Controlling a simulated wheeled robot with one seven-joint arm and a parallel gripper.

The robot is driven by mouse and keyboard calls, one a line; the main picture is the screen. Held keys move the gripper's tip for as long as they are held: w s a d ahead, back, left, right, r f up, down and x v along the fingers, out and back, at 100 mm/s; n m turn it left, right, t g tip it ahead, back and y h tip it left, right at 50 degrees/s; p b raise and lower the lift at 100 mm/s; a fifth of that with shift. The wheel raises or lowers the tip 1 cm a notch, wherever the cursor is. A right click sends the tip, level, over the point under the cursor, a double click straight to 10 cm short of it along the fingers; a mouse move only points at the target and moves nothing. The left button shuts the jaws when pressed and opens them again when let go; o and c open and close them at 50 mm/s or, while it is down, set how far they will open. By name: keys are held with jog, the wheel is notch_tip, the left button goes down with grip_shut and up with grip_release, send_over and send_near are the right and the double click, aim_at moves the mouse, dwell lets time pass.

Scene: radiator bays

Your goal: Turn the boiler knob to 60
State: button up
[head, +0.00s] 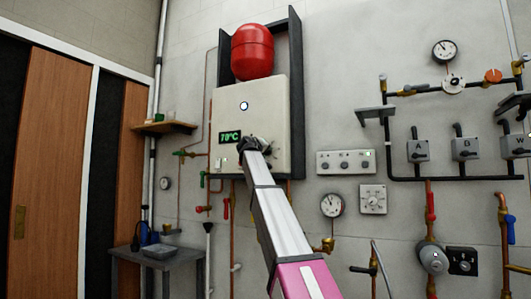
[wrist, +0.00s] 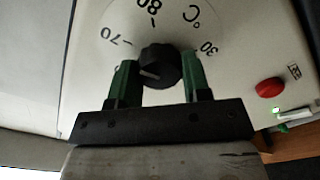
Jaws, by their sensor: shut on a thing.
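The boiler (head: 278,100) is a cream box on the wall, with a green display (head: 230,137) that seems to read seventy-something °C. In the wrist view its black knob (wrist: 161,66) sits on a round white dial (wrist: 125,22) marked 70, 80, °C and 30, seen turned round. A pale line on the knob points left, roughly towards the 70 side. My gripper (wrist: 159,72) has its green fingers on either side of the knob, shut on it. In the head view my gripper (head: 253,146) covers the knob.
A red button (wrist: 270,87) and a small lit switch (wrist: 292,113) lie right of the knob in the wrist view. A red tank (head: 252,52) stands above the boiler. A control panel (head: 345,162), gauge (head: 332,205) and pipes are to the right.

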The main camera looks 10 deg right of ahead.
jog(key=shift+n, duration=0.3)
jog(key=n, duration=0.9)
jog(key=shift+f+n, duration=0.1)
jog(key=shift+n, duration=0.2)
dwell(0.3)
jog(key=o, duration=0.9)
jog(key=shift+o, duration=0.2)
jog(key=shift+s+a, duration=0.1)
